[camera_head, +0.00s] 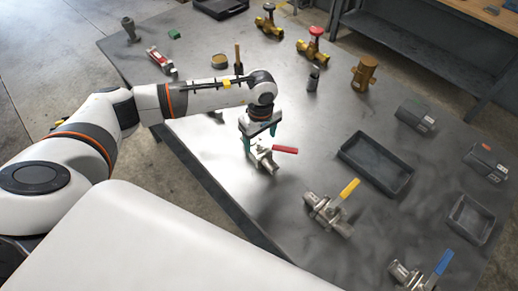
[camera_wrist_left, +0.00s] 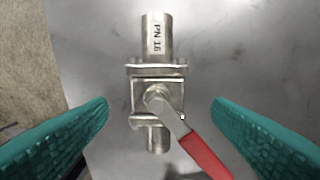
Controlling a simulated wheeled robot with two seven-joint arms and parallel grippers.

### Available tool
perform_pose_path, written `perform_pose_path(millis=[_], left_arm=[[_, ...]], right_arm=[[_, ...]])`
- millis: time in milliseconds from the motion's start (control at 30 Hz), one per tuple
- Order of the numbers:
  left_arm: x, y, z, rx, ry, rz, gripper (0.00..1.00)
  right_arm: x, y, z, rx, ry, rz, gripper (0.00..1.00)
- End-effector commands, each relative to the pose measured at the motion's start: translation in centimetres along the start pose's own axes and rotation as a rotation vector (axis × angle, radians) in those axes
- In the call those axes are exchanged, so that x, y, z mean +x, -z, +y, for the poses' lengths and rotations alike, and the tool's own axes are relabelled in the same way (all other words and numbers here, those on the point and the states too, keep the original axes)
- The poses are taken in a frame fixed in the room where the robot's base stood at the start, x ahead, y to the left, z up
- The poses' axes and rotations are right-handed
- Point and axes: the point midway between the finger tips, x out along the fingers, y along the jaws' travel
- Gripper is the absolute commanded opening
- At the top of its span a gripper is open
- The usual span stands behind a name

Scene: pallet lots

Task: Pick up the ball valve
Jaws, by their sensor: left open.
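A metal ball valve (camera_head: 263,160) with a red lever handle (camera_head: 285,150) lies on the grey table below my left gripper (camera_head: 260,137). In the left wrist view the ball valve (camera_wrist_left: 157,95) is centred between the two green fingers of the left gripper (camera_wrist_left: 160,128), marked "PN 16" on its upper pipe. The fingers are spread wide and do not touch it. Its red handle points to the lower right, towards the right finger. Two similar valves stand nearer the front, one with a yellow handle (camera_head: 349,188) and one with a blue handle (camera_head: 444,262). My right gripper is not seen.
A black tray (camera_head: 348,151) and a smaller tray (camera_head: 455,218) are at the right. Dark boxes (camera_head: 416,117) stand beyond them. Brass valves (camera_head: 314,46), a brass fitting (camera_head: 364,72) and a grey cylinder (camera_head: 313,80) stand further back. Bare table surrounds the red-handled valve.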

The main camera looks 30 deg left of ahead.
Motion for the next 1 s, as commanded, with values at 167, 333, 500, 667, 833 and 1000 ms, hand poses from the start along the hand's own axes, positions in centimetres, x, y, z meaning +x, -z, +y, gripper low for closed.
perform_pose_path(millis=[167,333,500,667,833,1000], left_arm=[[1.8,0.1,0.0,-0.001,0.001,0.003,0.75],[3.0,0.0,0.2,-0.001,-0.003,0.004,0.75],[5.8,-0.1,0.3,-0.002,-0.001,0.005,0.75],[7.2,-0.2,0.3,-0.001,0.0,0.004,0.75],[7.4,-0.2,0.3,-0.001,0.001,0.003,0.75],[7.3,-0.2,0.3,-0.001,0.002,0.003,0.57]], right_arm=[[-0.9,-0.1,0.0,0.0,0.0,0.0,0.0],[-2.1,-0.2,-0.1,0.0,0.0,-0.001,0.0],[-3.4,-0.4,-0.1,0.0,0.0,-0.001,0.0],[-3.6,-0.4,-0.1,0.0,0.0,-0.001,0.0],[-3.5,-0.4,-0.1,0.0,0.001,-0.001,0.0],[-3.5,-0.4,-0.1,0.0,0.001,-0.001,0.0]])
